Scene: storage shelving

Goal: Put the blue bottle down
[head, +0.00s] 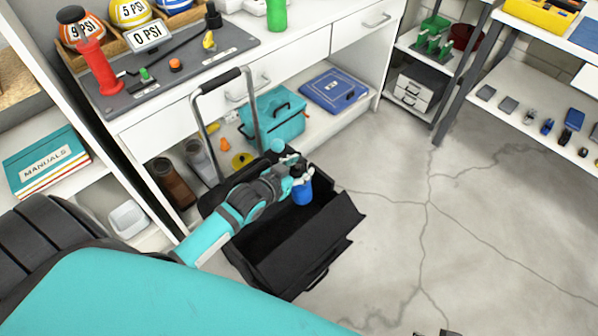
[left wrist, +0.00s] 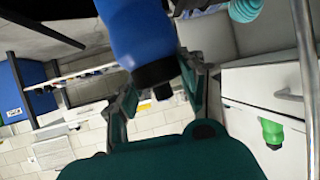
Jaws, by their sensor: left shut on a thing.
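The blue bottle (head: 302,192) hangs below my left gripper (head: 298,170), over the open black tool cart (head: 310,246). In the left wrist view, the blue bottle (left wrist: 138,32) has its black cap end between the fingers of my left gripper (left wrist: 158,85), which is shut on it. The bottle's lower part is over the dark inside of the cart; I cannot tell whether it touches the floor of the cart. Two small dark tips at the bottom edge of the head view may be my right gripper (head: 436,333); their state is unclear.
The cart's metal handle (head: 245,100) rises behind my left arm. A teal rounded thing (head: 277,146) is close beside the gripper. A teal toolbox (head: 278,118) and a blue case (head: 333,90) lie on the low shelf behind. The concrete floor (head: 440,210) at right is clear.

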